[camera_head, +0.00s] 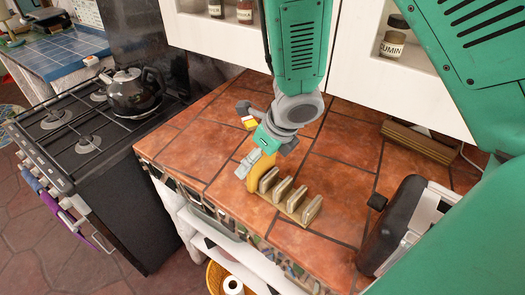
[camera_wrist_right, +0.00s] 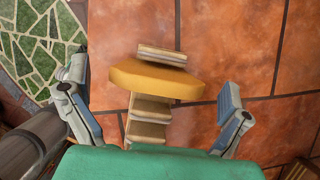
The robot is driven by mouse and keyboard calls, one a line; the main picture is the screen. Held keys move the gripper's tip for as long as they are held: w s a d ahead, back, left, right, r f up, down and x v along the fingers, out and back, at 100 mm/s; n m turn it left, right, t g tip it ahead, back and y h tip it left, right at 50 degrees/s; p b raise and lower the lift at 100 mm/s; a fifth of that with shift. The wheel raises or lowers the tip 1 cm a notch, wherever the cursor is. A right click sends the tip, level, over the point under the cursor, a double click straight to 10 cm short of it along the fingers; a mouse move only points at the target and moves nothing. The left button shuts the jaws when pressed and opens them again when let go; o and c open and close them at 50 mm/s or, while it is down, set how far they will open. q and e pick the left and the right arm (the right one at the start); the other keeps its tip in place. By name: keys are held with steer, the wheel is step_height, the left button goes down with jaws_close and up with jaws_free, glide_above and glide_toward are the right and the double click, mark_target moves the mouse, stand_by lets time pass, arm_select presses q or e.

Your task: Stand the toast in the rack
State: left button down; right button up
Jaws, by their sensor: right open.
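The toast (camera_head: 258,173), a golden-brown slice, stands on edge in the slot at the left end of the rack (camera_head: 292,203). The rack is pale, with a row of upright dividers, and stands on the tiled counter. In the right wrist view the toast (camera_wrist_right: 155,80) lies across the rack, with one divider (camera_wrist_right: 161,55) beyond it and others on the near side. My right gripper (camera_head: 265,156) is open above the toast. Its fingers (camera_wrist_right: 152,82) are at either end of the slice, with gaps on both sides. The gripper partly hides the toast in the head view. My left gripper is not in view.
A black toaster-like appliance (camera_head: 402,225) stands to the right of the rack. A wooden block (camera_head: 418,143) lies by the back wall. A stove with a dark kettle (camera_head: 134,92) is at left. The terracotta counter (camera_head: 345,150) behind the rack is clear.

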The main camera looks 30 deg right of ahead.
steer(key=v, duration=1.1)
steer(key=shift+r, duration=0.4)
steer(key=shift+s, duration=0.15)
steer(key=shift+d, duration=0.1)
steer(key=shift+f, duration=0.1)
